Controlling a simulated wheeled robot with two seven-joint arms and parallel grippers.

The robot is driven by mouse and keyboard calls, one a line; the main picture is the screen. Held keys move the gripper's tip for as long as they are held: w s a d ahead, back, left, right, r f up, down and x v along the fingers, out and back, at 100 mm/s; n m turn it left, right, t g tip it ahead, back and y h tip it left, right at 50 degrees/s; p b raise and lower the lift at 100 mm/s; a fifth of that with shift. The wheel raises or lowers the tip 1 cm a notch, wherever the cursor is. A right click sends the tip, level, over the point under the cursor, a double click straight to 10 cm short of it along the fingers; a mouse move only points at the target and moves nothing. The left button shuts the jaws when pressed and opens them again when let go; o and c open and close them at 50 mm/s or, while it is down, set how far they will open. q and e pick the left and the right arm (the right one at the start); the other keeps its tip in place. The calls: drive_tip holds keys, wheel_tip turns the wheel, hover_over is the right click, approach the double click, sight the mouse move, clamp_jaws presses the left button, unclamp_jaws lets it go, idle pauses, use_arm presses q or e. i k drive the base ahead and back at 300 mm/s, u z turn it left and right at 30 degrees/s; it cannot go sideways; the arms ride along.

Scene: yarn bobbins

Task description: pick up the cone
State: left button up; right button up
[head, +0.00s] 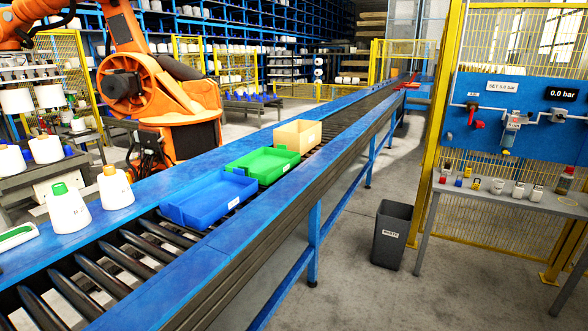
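Two white yarn cones stand upright on the blue left edge of the roller conveyor in the head view. The nearer cone (68,210) has a green tip and a printed label. The other cone (115,190), just to its right and slightly farther back, has an orange tip. I cannot tell which of them is the task's cone. More white cones (46,149) stand on a grey table at the far left. Neither of my grippers is in view.
On the conveyor sit a blue tray (207,222), a green tray (262,178) and a tan box (297,145). An orange robot arm (170,90) stands behind. The near rollers (110,262) are bare. A dark waste bin (391,235) and a side table (515,198) stand right.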

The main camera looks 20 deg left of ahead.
sight(69, 213)
drive_tip(key=u, duration=0.7)
drive_tip(key=i, duration=1.25)
drive_tip(key=u, duration=0.6)
